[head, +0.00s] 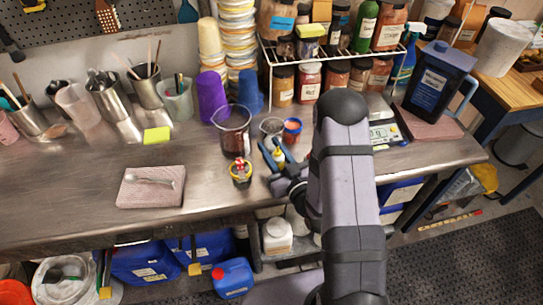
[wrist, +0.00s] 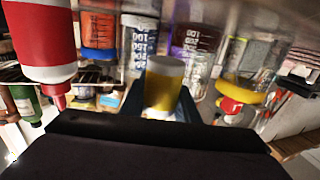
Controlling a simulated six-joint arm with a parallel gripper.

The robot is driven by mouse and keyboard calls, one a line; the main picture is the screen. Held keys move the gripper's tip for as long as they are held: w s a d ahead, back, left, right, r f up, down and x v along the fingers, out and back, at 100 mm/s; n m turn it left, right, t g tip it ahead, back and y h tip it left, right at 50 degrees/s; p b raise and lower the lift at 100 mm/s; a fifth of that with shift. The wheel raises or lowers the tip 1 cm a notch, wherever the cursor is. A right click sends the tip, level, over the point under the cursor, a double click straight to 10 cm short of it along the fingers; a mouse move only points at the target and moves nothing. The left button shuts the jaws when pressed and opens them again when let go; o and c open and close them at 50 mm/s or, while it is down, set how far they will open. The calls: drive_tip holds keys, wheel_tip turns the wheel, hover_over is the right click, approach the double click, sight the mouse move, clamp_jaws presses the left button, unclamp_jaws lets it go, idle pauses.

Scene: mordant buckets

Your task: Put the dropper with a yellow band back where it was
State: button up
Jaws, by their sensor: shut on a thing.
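My gripper (head: 276,156) has blue fingers and is shut on the dropper with a yellow band (head: 279,156), just above or at the bench. In the wrist view the dropper (wrist: 163,88) shows as a pale body with a yellow band between the blue fingers (wrist: 162,108). Its lower end is hidden, so I cannot tell whether it touches the bench.
A glass beaker with dark red liquid (head: 233,140) stands behind and left of my gripper. A small glass (head: 271,127) and an orange-and-blue cup (head: 292,131) stand close behind it. A pinkish slab with a pale tool (head: 150,188) lies at left. Bench between slab and beaker is clear.

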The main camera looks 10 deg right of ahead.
drive_tip(key=shift+f, duration=1.9)
drive_tip(key=shift+f, duration=0.15)
drive_tip(key=o, duration=1)
drive_tip(key=shift+o, duration=0.2)
drive_tip(key=shift+r+p, duration=0.2)
drive_tip(key=shift+p, duration=0.15)
drive_tip(key=b+v, duration=0.3)
drive_tip(key=v, duration=0.3)
drive_tip(key=shift+s+d+f, duration=0.15)
drive_tip(key=shift+f, duration=0.05)
drive_tip(key=shift+s+d+r, duration=0.1)
drive_tip(key=shift+s, duration=0.5)
